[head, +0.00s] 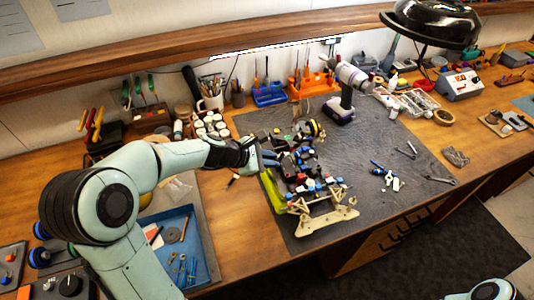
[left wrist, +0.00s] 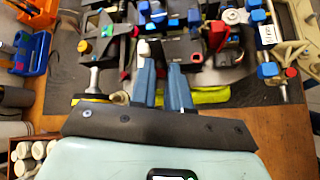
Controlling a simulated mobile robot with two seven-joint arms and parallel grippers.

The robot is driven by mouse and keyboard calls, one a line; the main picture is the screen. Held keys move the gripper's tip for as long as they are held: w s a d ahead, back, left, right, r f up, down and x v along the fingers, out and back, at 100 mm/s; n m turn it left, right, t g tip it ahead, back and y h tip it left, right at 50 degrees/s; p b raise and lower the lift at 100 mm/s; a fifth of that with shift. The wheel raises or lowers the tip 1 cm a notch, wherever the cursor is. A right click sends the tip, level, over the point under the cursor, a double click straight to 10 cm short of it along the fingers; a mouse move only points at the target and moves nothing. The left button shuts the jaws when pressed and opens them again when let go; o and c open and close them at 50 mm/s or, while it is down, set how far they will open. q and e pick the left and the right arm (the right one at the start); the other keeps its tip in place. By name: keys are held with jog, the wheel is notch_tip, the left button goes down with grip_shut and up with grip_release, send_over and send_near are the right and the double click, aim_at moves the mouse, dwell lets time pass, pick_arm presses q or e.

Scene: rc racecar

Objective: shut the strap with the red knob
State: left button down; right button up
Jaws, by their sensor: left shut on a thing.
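The rc racecar (head: 305,180), a chassis with black, blue, white and red parts, sits on the dark mat. My left gripper (head: 272,158) reaches its left side in the head view. In the left wrist view the two blue fingers (left wrist: 161,66) are close together at the chassis edge, shut on a small part of the car that the fingers mostly hide. A red part (left wrist: 217,36) stands right of the fingertips, and a small red knob-like piece (left wrist: 290,73) is at the far right. I cannot tell which one is the strap's knob. My right gripper is out of view.
A drill (head: 345,95) stands behind the car. Pliers (head: 385,172) and wrenches lie on the mat (head: 350,150) to the right. A blue tray (head: 205,262) with tools is at the front left. The mat's right part has free room.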

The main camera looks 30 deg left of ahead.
aim_at(281, 158)
pick_arm(q)
jog(key=shift+w+d+r+g+y, duration=0.25)
jog(key=shift+w+r+g+y, duration=0.05)
jog(key=shift+r+g, duration=0.1)
jog(key=shift+w+d+g+y+p, duration=0.25)
jog(key=shift+g+y+p, duration=0.1)
jog(key=shift+g+y, duration=0.3)
jog(key=g+y, duration=0.1)
jog(key=w+d+g+y, duration=0.1)
jog(key=g, duration=0.1)
jog(key=shift+d+r+m+y, duration=0.1)
jog(key=shift+d+m+y, duration=0.05)
jog(key=shift+m+y, duration=0.15)
jog(key=shift+w+d+g+y, duration=0.3)
jog(key=shift+w+g+y, duration=0.15)
jog(key=shift+g+y, duration=0.45)
jog(key=shift+w+d+f+g+y, duration=0.15)
jog(key=shift+g+y, duration=0.25)
jog(key=shift+g, duration=0.15)
jog(key=shift+w+d+f+g+y, duration=0.1)
jog(key=shift+w+f+g+y, duration=0.05)
jog(key=shift+g+y, duration=0.3)
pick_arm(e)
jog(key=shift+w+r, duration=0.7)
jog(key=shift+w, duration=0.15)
pick_arm(q)
jog(key=c, duration=1.1)
grip_release()
jog(key=shift+f, duration=0.1)
